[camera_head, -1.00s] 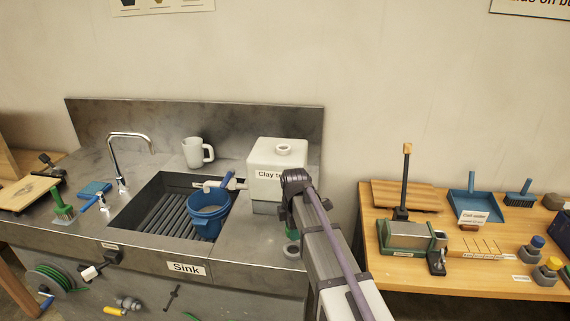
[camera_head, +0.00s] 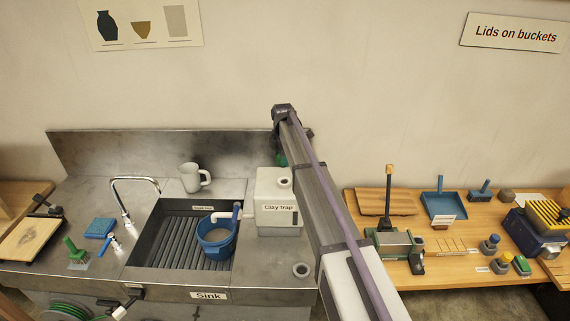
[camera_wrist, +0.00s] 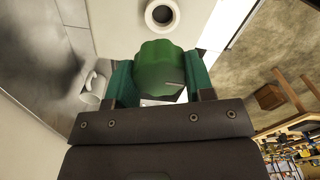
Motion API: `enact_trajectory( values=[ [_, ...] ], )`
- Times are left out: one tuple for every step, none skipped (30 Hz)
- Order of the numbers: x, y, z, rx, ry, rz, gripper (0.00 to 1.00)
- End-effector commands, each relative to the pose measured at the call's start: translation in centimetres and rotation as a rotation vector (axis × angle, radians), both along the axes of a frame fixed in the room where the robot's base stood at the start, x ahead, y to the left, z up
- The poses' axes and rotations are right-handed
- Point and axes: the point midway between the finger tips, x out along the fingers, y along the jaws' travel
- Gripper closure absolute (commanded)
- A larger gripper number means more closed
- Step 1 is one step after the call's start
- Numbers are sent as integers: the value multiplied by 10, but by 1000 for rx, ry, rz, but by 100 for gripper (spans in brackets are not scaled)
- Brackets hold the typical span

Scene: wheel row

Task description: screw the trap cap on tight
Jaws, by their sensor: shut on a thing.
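The clay trap (camera_head: 262,218) is a white labelled box on the counter at the right of the sink. Its round open neck (camera_head: 284,182) is on top, uncapped; the neck also shows in the wrist view (camera_wrist: 162,5) beyond the cap. My gripper (camera_wrist: 160,80) is shut on the green lobed trap cap (camera_wrist: 158,66), held between its two green fingers. In the head view the cap (camera_head: 282,159) is a small green patch above the trap, mostly hidden by my arm. The cap is apart from the neck.
A ring-shaped rest (camera_head: 301,270) lies on the front counter. A blue bucket (camera_head: 216,238) stands in the sink (camera_head: 180,232), with a pipe beside the trap. A white mug (camera_head: 190,177) stands behind the sink. A wooden table (camera_head: 470,235) with tools is at the right.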

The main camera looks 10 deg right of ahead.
Motion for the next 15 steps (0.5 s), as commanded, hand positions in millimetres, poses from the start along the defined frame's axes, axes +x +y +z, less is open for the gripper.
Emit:
enact_trajectory(
  values=[
    [-1, 0, 0, 0, 0, 1, 99],
    [-1, 0, 0, 0, 0, 0, 99],
    [-1, 0, 0, 0, 0, 0, 99],
    [-1, 0, 0, 0, 0, 0, 99],
    [-1, 0, 0, 0, 0, 0, 99],
    [-1, 0, 0, 0, 0, 0, 99],
    [-1, 0, -1, 0, 0, 0, 99],
    [-1, 0, -2, 0, 0, 0, 99],
    [-1, 0, -4, 0, 0, 0, 99],
    [-1, 0, -6, 0, 0, 0, 99],
    [-1, 0, -8, 0, 0, 0, 99],
    [-1, 0, -12, 0, 0, -1, 99],
    [-1, 0, -15, 0, 0, -1, 99],
    [-1, 0, -19, 0, 0, -1, 99],
    [-1, 0, -23, 0, 0, -1, 99]
  ],
)
